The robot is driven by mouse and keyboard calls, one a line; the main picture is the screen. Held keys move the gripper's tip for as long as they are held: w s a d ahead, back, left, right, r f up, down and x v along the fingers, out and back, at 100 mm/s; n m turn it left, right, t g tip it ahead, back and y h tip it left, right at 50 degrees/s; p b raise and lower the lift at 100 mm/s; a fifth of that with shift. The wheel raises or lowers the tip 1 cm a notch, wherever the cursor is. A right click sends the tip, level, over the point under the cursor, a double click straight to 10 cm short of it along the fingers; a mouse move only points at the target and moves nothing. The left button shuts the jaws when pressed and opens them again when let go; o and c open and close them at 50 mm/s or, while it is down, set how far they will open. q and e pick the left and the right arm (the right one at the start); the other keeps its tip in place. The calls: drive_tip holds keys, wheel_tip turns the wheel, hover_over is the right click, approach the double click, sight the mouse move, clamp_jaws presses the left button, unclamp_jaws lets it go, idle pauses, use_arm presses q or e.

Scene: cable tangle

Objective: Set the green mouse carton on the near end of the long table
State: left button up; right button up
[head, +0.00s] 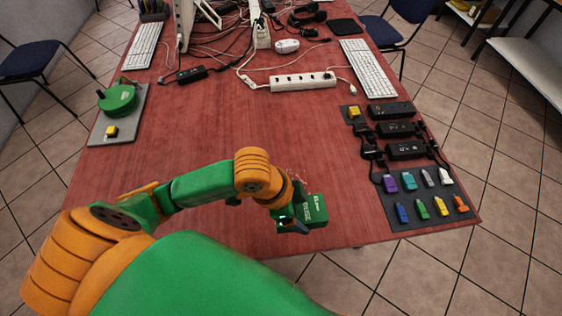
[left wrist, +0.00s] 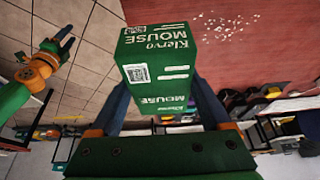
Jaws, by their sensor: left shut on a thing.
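The green mouse carton (head: 316,208) is at the near edge of the long red table (head: 240,130), right of the middle. My left gripper (head: 292,222) is shut on it from the left. In the left wrist view the carton (left wrist: 158,62) sits between the two fingers, with its white lettering and square code showing. I cannot tell whether its bottom touches the table. My right gripper (left wrist: 62,42) shows small at the left of the left wrist view; its jaws are too small to read.
A dark mat (head: 428,222) with several coloured sticks lies to the right. Black boxes with cables (head: 404,150) are behind it. A white power strip (head: 303,82) and cable tangle fill the far part. A green round device (head: 118,99) stands on the left. The red middle is clear.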

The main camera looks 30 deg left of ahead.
use_arm(q)
drive_tip(key=w+a+f, duration=0.1)
drive_tip(key=w+f, duration=0.1)
drive_tip(key=w, duration=0.1)
drive_tip(key=w+a+f+b, duration=0.1)
drive_tip(key=w+f, duration=0.2)
drive_tip(key=w+a+f, duration=0.1)
drive_tip(key=w+f, duration=0.2)
drive_tip(key=w, duration=0.1)
drive_tip(key=shift+a, duration=0.2)
wheel_tip(320, 180, down, 3)
drive_tip(key=shift+f, duration=0.2)
drive_tip(key=shift+w+a, duration=0.1)
use_arm(e)
drive_tip(key=shift+w+f, duration=0.4)
drive_tip(key=shift+f, duration=0.2)
use_arm(q)
drive_tip(key=shift+f, duration=0.1)
drive_tip(key=o, duration=1.3)
drive_tip(key=p+v, duration=0.1)
drive_tip(key=v, duration=1.1)
drive_tip(key=shift+p, duration=0.3)
use_arm(e)
drive_tip(key=shift+r, duration=0.9)
